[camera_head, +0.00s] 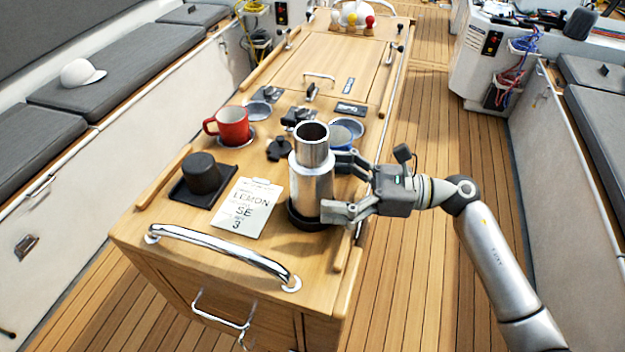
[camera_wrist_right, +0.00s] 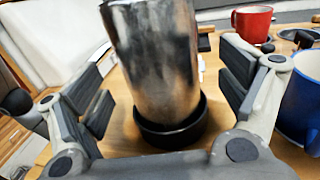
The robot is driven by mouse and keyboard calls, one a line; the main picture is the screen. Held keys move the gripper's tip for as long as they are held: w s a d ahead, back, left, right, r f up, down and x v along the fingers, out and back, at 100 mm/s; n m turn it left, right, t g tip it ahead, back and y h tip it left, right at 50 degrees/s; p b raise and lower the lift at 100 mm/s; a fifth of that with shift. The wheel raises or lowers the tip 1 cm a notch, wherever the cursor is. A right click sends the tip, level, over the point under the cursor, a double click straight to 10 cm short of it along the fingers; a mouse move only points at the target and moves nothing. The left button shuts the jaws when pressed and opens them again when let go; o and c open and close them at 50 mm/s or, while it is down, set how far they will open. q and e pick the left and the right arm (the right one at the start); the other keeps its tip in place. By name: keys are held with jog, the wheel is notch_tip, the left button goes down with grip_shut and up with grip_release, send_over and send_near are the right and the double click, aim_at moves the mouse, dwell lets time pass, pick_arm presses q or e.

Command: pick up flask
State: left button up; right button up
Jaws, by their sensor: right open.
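The flask (camera_head: 312,175) is a tall silver metal cylinder with a narrower open neck. It stands upright in a black round base (camera_head: 307,219) on the wooden cockpit table. My right gripper (camera_head: 338,188) reaches in from the right with its fingers open at the flask's side. In the right wrist view the flask (camera_wrist_right: 155,62) stands between the two open fingers (camera_wrist_right: 165,95), with a visible gap on each side. The black base (camera_wrist_right: 172,133) shows below it. The flask's top is cut off in that view. My left gripper is not in view.
A blue mug (camera_head: 341,138) stands close behind my right gripper. A red mug (camera_head: 232,126) sits on a saucer at the left. A black cup (camera_head: 202,173) on a tray and a notepad (camera_head: 247,207) lie left of the flask. A chrome rail (camera_head: 222,250) edges the table's front.

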aim_at(313, 183)
jog(key=a+p, duration=0.1)
jog(key=a, duration=0.2)
jog(key=shift+w+a, duration=0.15)
jog(key=shift+a, duration=0.05)
jog(key=shift+d, duration=0.1)
jog(key=shift+r, duration=0.1)
jog(key=c, duration=1.4)
